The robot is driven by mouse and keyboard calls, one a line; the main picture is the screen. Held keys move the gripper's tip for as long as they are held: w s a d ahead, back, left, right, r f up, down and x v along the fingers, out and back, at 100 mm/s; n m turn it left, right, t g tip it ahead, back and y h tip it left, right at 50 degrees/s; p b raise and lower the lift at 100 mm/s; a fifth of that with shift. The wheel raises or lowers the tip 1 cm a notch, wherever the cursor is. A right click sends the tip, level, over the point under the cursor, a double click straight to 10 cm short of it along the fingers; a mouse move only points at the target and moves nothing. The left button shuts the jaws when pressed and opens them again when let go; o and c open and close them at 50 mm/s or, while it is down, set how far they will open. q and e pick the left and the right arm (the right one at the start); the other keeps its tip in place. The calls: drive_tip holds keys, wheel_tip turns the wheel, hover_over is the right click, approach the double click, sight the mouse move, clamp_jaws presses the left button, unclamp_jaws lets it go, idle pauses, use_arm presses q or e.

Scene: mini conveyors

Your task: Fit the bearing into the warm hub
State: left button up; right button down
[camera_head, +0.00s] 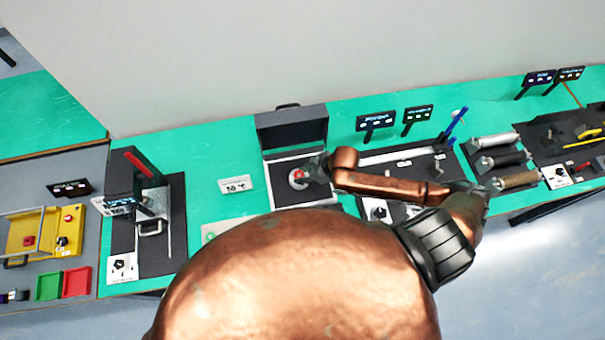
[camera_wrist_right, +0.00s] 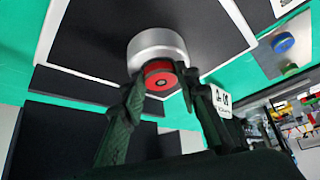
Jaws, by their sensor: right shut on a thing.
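A silver round part (camera_wrist_right: 157,46), which looks like the hub, sits over a dark surface in the right wrist view. A red-faced round piece with a pale centre (camera_wrist_right: 160,80), perhaps the bearing, shows at its near end. My right gripper (camera_wrist_right: 163,92) is shut on this red-faced piece, with one finger on each side. How deep the piece sits in the silver part cannot be told. In the head view the silver part (camera_head: 296,177) is over the dark floor of the open lidded case (camera_head: 292,134), and my right gripper (camera_head: 307,172) reaches it from the right. My left gripper is not in view.
A white label (camera_head: 235,184) lies left of the case. A dark press-like station (camera_head: 150,215) with a red handle stands farther left. Two small displays (camera_head: 376,121) stand to the right, with cylinders (camera_head: 495,140) beyond.

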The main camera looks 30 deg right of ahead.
drive_tip(key=shift+f, duration=0.1)
drive_tip(key=c, duration=1.5)
unclamp_jaws()
drive_tip(key=shift+f, duration=0.1)
drive_tip(key=shift+o, duration=0.2)
drive_tip(key=shift+s, duration=0.1)
drive_tip(key=shift+r, duration=0.35)
drive_tip(key=v, duration=1.2)
drive_tip(key=shift+r, duration=0.4)
